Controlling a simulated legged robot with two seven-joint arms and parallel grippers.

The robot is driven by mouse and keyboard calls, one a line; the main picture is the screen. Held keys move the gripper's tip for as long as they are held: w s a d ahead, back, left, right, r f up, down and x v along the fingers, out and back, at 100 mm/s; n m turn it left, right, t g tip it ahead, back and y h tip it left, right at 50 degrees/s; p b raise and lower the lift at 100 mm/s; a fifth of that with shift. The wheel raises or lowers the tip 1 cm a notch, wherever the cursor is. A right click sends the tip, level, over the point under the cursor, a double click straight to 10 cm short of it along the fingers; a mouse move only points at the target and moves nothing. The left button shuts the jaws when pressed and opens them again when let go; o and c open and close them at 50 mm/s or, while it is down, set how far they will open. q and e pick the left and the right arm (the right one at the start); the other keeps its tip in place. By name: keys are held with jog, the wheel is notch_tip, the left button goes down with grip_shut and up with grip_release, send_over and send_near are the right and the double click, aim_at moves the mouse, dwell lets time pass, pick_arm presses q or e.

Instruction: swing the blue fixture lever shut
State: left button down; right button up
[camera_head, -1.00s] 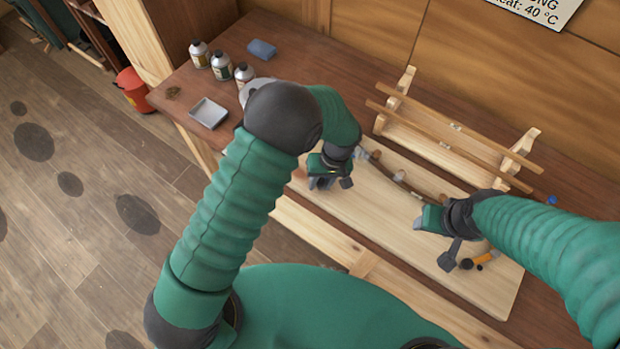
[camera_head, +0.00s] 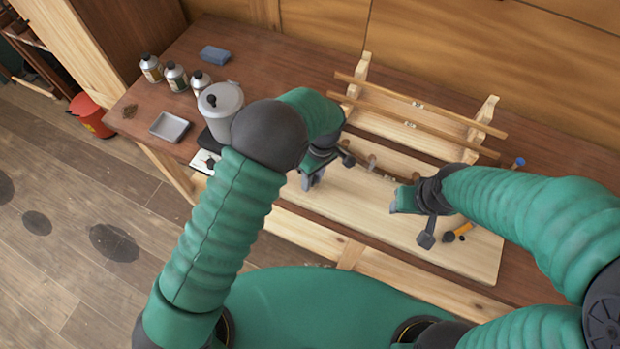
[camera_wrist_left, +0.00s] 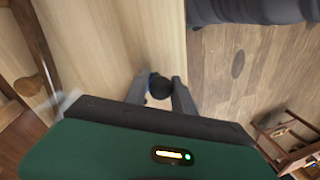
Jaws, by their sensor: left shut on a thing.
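In the left wrist view, a round dark knob with a bluish edge (camera_wrist_left: 160,86) sits between the two grey fingers of my left gripper (camera_wrist_left: 162,96). It appears to be the knob of the blue fixture lever; the lever's arm is hidden. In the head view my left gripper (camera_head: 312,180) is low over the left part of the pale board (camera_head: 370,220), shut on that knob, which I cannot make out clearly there. My right gripper (camera_head: 410,215) is over the board's right part; its fingers are partly hidden and their opening is unclear.
A wooden rack with long battens (camera_head: 420,105) stands behind the board. An orange-handled tool (camera_head: 460,231) lies right. A blue-topped item (camera_head: 518,162) stands beyond it. A grey pot (camera_head: 220,103), bottles (camera_head: 176,77) and a tray (camera_head: 170,127) are left.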

pick_arm(q)
jog(key=shift+d, duration=0.15)
jog(key=c, duration=1.3)
grip_release()
jog(key=shift+w, duration=0.1)
jog(key=shift+o, duration=1.1)
jog(key=shift+d, duration=0.1)
jog(key=w+r, duration=0.1)
jog(key=r, duration=0.4)
jog(key=d+r+b, duration=0.1)
jog(key=r, duration=0.5)
jog(key=w+d+r+b, duration=0.1)
jog(key=r, duration=0.4)
jog(key=shift+w+d+r, duration=0.2)
jog(key=shift+w, duration=0.1)
jog(key=shift+a, duration=0.1)
